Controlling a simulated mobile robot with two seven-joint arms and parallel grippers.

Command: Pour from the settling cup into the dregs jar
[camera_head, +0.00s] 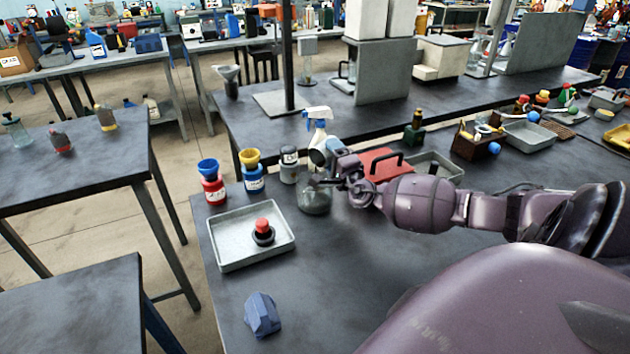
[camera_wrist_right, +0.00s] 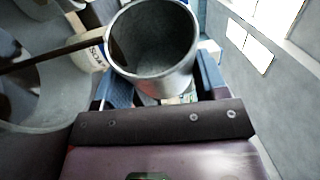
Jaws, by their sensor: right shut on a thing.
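My right gripper (camera_head: 345,168) is shut on a grey metal cup, the settling cup (camera_wrist_right: 158,84), whose open mouth and empty-looking inside show in the right wrist view. In the head view the cup (camera_head: 319,157) is small and partly covered by my gripper, above a clear glass jar. This jar (camera_head: 314,201), which looks like the dregs jar, stands on the dark bench just below my gripper. I cannot tell the cup's exact tilt or whether liquid is flowing. My left gripper is not in view.
A grey tray (camera_head: 285,252) with a red-topped black item (camera_head: 263,232) lies left of the jar. Red (camera_head: 213,188) and yellow-topped (camera_head: 252,178) containers, a grey canister (camera_head: 289,165) and a spray bottle (camera_head: 318,122) stand close by. A blue block (camera_head: 262,314) lies in front.

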